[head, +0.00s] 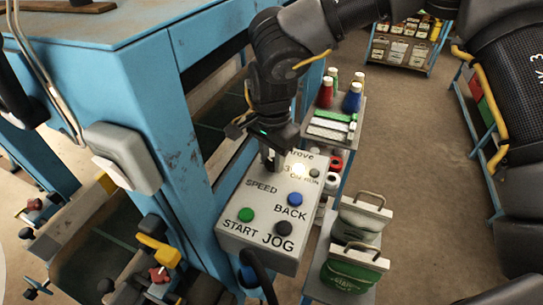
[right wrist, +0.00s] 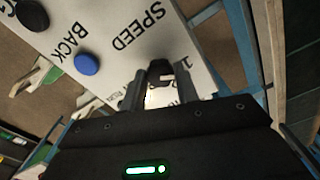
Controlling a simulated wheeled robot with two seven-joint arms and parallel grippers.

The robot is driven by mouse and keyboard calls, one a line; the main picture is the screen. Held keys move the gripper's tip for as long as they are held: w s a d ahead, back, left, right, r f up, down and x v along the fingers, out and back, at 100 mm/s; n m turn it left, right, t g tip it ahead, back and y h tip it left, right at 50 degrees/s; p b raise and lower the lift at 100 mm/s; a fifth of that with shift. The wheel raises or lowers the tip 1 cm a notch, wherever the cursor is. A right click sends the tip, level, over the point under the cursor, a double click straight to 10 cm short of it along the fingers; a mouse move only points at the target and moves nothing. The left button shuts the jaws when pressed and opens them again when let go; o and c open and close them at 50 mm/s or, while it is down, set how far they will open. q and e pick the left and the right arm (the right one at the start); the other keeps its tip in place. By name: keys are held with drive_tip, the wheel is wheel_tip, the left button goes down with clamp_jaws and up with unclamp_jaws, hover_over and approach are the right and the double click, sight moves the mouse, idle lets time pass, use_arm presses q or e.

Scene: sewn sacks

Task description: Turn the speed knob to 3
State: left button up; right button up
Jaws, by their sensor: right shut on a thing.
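The control box (head: 252,235) is a pale grey panel on the blue machine, with a "SPEED" label and a small "3" beside my gripper. My right gripper (head: 271,158) reaches down onto its upper left part and covers the speed knob in the head view. In the right wrist view, the dark speed knob (right wrist: 158,68) with a pale mark sits between the two fingers of my right gripper (right wrist: 164,88), which are shut on it. A "1" shows on the panel beyond it. Which number the knob points to cannot be told. My left gripper is not in view.
Green (head: 246,215), blue (head: 294,200) and black (head: 283,229) buttons sit on the panel near the gripper. A bright glowing lamp (head: 300,172) is close to its right. Shelves with bottles (head: 325,93) and bags (head: 352,268) stand right of the box.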

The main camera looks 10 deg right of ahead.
drive_tip(key=shift+m, duration=0.4)
drive_tip(key=m+b, duration=0.1)
drive_tip(key=m, duration=0.4)
drive_tip(key=shift+m, duration=0.3)
drive_tip(key=m+b, duration=0.1)
drive_tip(key=m, duration=1)
drive_tip(key=shift+r+m, duration=0.1)
drive_tip(key=shift+m, duration=0.3)
drive_tip(key=m, duration=0.5)
drive_tip(key=shift+m+p, duration=0.3)
drive_tip(key=shift+p, duration=0.05)
drive_tip(key=o, duration=1)
drive_tip(key=shift+c, duration=0.2)
